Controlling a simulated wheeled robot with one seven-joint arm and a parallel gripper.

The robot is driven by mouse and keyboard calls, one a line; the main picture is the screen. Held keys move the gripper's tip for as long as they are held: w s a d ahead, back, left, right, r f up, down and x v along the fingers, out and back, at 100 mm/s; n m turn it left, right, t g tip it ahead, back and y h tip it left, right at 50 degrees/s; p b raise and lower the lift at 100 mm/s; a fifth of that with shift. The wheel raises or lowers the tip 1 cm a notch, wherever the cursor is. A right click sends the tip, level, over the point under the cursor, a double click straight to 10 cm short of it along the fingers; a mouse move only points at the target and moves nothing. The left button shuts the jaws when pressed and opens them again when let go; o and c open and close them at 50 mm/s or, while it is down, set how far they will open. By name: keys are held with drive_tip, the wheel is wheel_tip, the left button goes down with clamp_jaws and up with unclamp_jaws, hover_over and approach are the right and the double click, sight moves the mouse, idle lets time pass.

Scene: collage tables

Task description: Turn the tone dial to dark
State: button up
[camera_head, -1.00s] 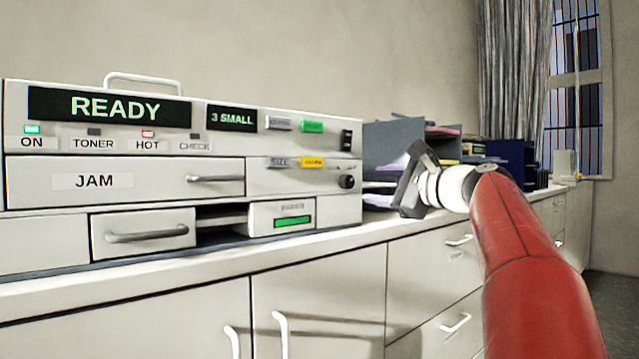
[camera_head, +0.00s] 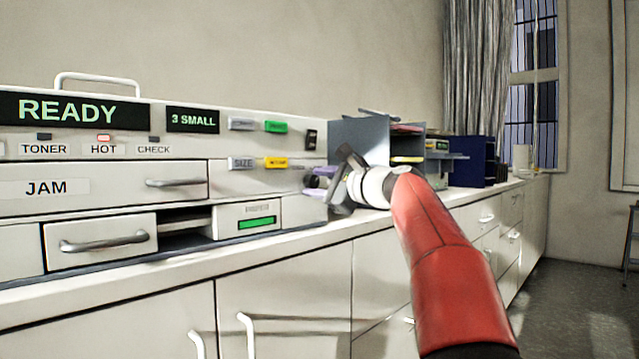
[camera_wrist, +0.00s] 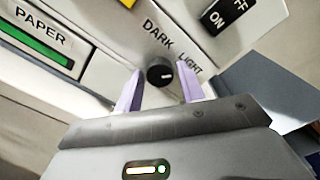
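The tone dial (camera_wrist: 160,73) is a small round black knob on the copier's pale front panel, with the words DARK and LIGHT printed above it. In the wrist view it lies between and just beyond the two pale purple fingertips of my gripper (camera_wrist: 157,85). The fingers are apart; I cannot tell whether they touch the dial. The dial's white mark is near its right side, toward LIGHT. In the head view my gripper (camera_head: 328,185) is at the right end of the copier (camera_head: 285,208) and hides the dial.
An ON/OFF rocker switch (camera_wrist: 222,14) is above and right of the dial. A PAPER panel (camera_wrist: 40,35) is to the left. Grey trays (camera_head: 362,135) stand right of the copier, close to my gripper. The counter (camera_head: 290,248) runs beneath.

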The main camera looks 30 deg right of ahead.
drive_tip(key=c, duration=0.7)
drive_tip(key=shift+o, duration=0.2)
drive_tip(key=shift+n, duration=0.3)
drive_tip(key=n+b, duration=0.1)
drive_tip(key=n, duration=0.1)
drive_tip(key=shift+f+n+b, duration=0.1)
drive_tip(key=shift+n+b, duration=0.2)
drive_tip(key=shift+n, duration=0.1)
drive_tip(key=n+b, duration=0.1)
drive_tip(key=n, duration=0.2)
drive_tip(key=shift+n, duration=0.3)
drive_tip(key=n+b, duration=0.2)
drive_tip(key=n, duration=0.3)
drive_tip(key=shift+n, duration=0.3)
drive_tip(key=n+b, duration=0.1)
drive_tip(key=n, duration=0.4)
drive_tip(key=shift+n, duration=0.3)
